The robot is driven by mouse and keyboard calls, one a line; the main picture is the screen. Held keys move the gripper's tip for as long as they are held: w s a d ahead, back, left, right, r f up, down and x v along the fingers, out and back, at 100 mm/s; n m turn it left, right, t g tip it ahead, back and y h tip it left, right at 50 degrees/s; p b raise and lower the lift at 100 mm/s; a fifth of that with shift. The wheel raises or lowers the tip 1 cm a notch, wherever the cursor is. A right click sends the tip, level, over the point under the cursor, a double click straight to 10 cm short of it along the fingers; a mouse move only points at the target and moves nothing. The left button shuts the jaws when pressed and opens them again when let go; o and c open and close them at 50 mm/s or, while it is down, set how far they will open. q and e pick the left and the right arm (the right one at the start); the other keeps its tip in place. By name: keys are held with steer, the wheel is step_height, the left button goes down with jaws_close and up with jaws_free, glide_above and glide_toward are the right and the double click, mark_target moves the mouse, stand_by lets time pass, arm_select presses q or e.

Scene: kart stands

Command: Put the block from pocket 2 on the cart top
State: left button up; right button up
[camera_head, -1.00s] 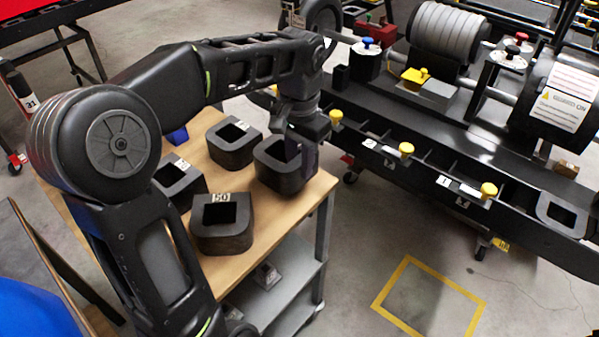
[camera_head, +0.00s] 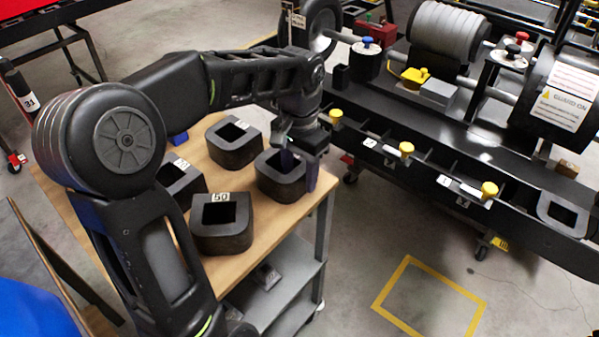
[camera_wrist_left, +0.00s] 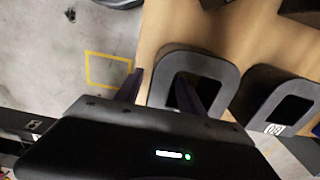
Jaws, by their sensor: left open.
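A dark block with a square hole (camera_head: 268,180) sits on the wooden cart top (camera_head: 258,243), near its right edge. It also shows in the left wrist view (camera_wrist_left: 222,72). My left gripper (camera_head: 299,166) is open at this block's right side. In the left wrist view, my left gripper (camera_wrist_left: 162,92) has one finger over the hole and the other outside the wall, so the wall lies between them. The numbered pocket rail (camera_head: 462,190) on the machine has several yellow knobs; its pockets are partly hidden by depth. My right gripper is not in view.
Other dark blocks stand on the cart: one labelled 50 (camera_head: 222,238), one behind (camera_head: 233,155), one at left (camera_head: 180,187) partly behind my arm. Another block (camera_head: 562,215) sits at the rail's right end. Floor between cart and machine is clear, with a yellow taped square (camera_head: 408,262).

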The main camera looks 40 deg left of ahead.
arm_select(q)
steer(key=shift+r, duration=0.25)
step_height(320, 180, up, 7)
steer(key=shift+r+p, duration=0.1)
steer(key=shift+p, duration=0.6)
step_height(320, 180, up, 5)
steer(key=p, duration=0.4)
steer(key=shift+w+f, duration=0.1)
steer(key=shift+f, duration=0.1)
